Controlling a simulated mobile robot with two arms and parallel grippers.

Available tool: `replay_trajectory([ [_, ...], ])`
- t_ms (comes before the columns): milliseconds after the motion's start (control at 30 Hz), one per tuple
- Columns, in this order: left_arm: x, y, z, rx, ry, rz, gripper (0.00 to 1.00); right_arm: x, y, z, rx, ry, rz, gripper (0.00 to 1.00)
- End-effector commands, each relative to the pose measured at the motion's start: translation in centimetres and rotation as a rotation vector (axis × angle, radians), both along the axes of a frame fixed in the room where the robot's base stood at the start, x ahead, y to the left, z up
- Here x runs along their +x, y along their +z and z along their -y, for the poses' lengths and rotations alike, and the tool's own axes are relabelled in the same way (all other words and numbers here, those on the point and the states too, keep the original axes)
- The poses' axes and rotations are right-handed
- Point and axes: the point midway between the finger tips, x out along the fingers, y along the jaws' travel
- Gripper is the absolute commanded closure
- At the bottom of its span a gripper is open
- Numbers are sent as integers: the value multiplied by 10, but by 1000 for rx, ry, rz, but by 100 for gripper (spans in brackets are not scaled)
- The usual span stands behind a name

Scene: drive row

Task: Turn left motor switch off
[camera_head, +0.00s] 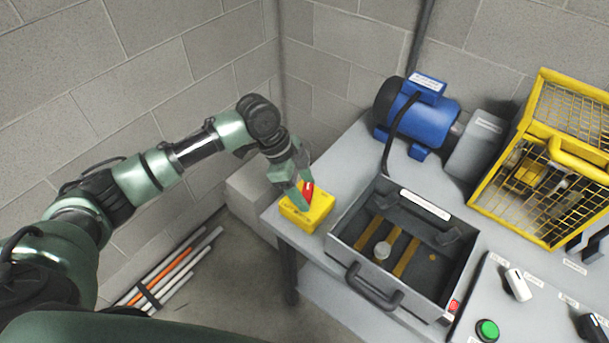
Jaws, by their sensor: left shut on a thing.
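The left motor switch is a yellow box (310,216) at the left front corner of the grey table, with a red handle (308,191) on top. My left gripper (304,196) reaches down over the box from behind and is shut on the red handle. Its fingers hide part of the handle, so I cannot tell its exact angle. My right gripper is not in view.
An open grey box (343,232) with a front handle stands right of the switch. A blue motor (422,122) is behind it. A yellow mesh guard (489,188) and a panel with a green button (487,330) stand further right. Pipes (172,267) lie on the floor at left.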

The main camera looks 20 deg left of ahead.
Motion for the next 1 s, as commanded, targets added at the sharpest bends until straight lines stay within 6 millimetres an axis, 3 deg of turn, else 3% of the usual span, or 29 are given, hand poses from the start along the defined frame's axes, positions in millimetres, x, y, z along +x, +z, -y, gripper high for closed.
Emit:
replay_trajectory([
  [33, -2, 9, 0, -1, 45, -3, 80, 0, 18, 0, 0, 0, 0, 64],
  [500, -4, 9, 2, -1, 492, -2, 80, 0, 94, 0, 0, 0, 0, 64],
  [1000, -5, 6, 5, -2, 916, -1, 80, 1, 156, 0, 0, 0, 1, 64],
])
